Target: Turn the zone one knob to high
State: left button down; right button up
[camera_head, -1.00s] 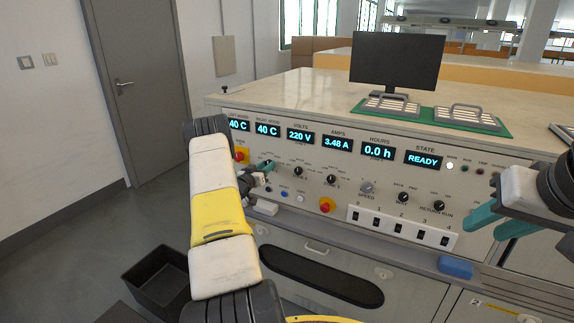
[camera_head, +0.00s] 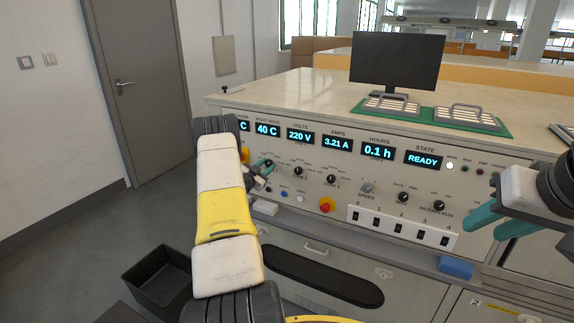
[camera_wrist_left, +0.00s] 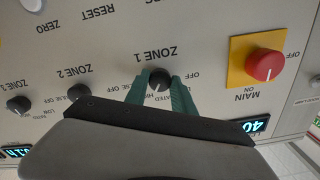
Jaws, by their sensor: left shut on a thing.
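The zone one knob (camera_wrist_left: 160,79) is a small black dial on the pale panel. The "ZONE 1" label stands beside it in the left wrist view, which is upside down. My left gripper (camera_wrist_left: 160,92) has its teal fingers on either side of the knob and is shut on it. The knob's pointer is hard to read. In the head view my left gripper (camera_head: 262,166) is at the panel's left part, partly behind my forearm. My right gripper (camera_head: 492,222) is open and empty in front of the panel's right end.
A monitor (camera_head: 397,60) stands on top. A black bin (camera_head: 160,279) is on the floor.

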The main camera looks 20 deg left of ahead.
pick_arm(q)
jog(key=shift+m, duration=0.7)
jog(key=c, duration=1.1)
grip_release()
jog(key=shift+o, duration=0.2)
jog(key=s, duration=0.8)
jog(key=shift+a, duration=0.3)
